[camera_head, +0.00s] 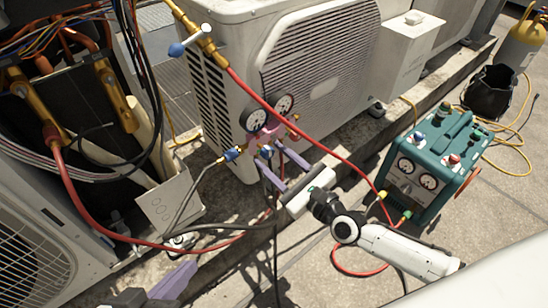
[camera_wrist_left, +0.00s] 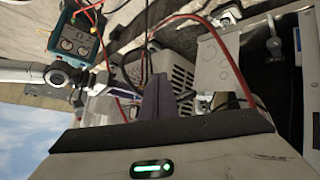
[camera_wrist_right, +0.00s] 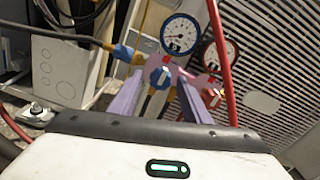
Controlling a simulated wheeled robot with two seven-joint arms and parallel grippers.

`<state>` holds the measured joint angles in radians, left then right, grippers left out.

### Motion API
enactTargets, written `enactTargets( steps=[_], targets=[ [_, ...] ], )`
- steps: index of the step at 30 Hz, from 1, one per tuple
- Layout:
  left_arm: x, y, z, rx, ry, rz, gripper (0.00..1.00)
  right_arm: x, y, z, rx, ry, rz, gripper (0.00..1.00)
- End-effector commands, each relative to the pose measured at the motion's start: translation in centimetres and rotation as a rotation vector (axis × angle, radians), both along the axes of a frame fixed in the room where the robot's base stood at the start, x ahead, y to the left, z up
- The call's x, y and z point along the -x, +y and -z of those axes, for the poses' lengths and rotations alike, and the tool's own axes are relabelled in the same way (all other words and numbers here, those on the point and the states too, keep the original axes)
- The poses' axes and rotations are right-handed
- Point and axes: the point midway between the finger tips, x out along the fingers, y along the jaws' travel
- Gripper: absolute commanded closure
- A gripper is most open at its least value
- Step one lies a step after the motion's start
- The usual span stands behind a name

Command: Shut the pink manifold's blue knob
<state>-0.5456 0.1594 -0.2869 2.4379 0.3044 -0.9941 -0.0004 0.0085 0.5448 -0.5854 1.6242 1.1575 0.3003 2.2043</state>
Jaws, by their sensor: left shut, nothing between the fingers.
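The pink manifold (camera_head: 270,134) hangs in front of the white condenser unit, with two round gauges (camera_head: 253,119) on top. Its blue knob (camera_wrist_right: 160,77) faces my right wrist camera; a blue hose fitting (camera_wrist_right: 123,53) is to its left. My right gripper (camera_head: 270,154) is open, its purple fingers pointing at the manifold. In the right wrist view its fingertips (camera_wrist_right: 160,86) flank the blue knob left and right; whether they touch it I cannot tell. My left gripper (camera_head: 178,278) is shut and empty at the bottom of the head view, well away from the manifold; its fingers also show in the left wrist view (camera_wrist_left: 157,95).
A teal recovery machine (camera_head: 432,165) stands on the roof at the right. A grey panel (camera_head: 168,205) and an opened unit with copper pipes (camera_head: 110,90) are at the left.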

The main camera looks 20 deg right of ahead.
Motion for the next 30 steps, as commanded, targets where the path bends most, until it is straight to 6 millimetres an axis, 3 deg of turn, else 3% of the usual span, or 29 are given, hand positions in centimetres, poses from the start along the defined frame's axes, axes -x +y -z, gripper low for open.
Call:
enactTargets(
  steps=[11,24,30],
  targets=[
    [0.1,0.0,0.3,-0.005,0.009,0.002,1.0,0.5,-0.2,0.0,0.002,0.0,0.0,0.56],
    [0.4,0.7,1.2,-0.051,0.042,0.001,1.0,7.9,-2.9,0.0,0.002,0.003,-0.001,0.56],
    [0.4,0.9,1.6,-0.063,0.051,0.0,1.0,9.5,-3.5,-0.1,0.001,0.0,0.0,0.56]
  ],
)
